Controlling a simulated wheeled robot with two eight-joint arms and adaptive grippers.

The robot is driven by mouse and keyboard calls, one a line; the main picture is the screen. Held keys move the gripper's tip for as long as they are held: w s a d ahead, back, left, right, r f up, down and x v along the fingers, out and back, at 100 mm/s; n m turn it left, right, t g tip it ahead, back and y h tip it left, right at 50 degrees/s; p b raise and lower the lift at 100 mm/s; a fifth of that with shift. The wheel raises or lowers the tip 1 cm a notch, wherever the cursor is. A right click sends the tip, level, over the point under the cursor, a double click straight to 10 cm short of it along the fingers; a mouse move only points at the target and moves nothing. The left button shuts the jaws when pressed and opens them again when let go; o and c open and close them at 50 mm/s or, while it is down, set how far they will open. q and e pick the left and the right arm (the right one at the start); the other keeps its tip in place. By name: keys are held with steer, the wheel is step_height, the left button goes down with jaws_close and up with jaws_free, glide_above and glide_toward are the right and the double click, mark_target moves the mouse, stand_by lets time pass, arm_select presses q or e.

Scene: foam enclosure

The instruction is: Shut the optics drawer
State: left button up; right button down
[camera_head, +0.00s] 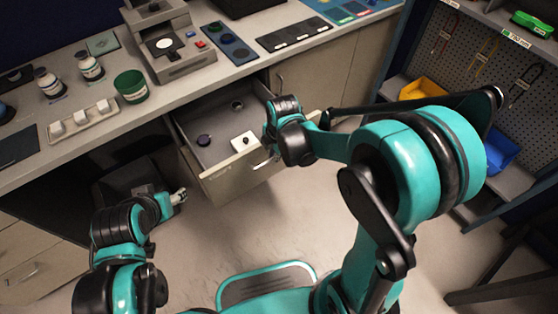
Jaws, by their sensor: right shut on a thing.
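The optics drawer (225,183) is pulled out from under the bench and stands open. Inside it are a dark round piece (204,140), a white block with a dark spot (243,141) and a small round part (237,105) near the back. My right gripper (267,157) is at the middle of the drawer front, shut on the drawer handle; my wrist hides part of the front and the drawer's right side. My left gripper (180,196) hangs low, left of the drawer and apart from it; its fingers are too small to read.
The bench top (105,125) above carries a grey instrument (165,45), a green cup (131,86), white bottles (90,66) and a tray of white blocks (82,119). A pegboard shelf with yellow (423,88) and blue bins (500,153) stands right. Floor before the drawer is clear.

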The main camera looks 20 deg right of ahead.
steer(key=w+a+p, duration=0.1)
steer(key=w+a, duration=0.3)
steer(key=w, duration=0.7)
steer(key=w+a+p, duration=0.1)
steer(key=w+a, duration=0.3)
steer(key=w, duration=0.8)
steer(key=shift+w+a, duration=0.15)
steer(key=shift+a, duration=0.1)
steer(key=c, duration=1.6)
jaws_free()
step_height(320, 180, up, 12)
steer(key=s, duration=0.2)
steer(key=shift+d, duration=0.4)
steer(key=shift+f, duration=0.1)
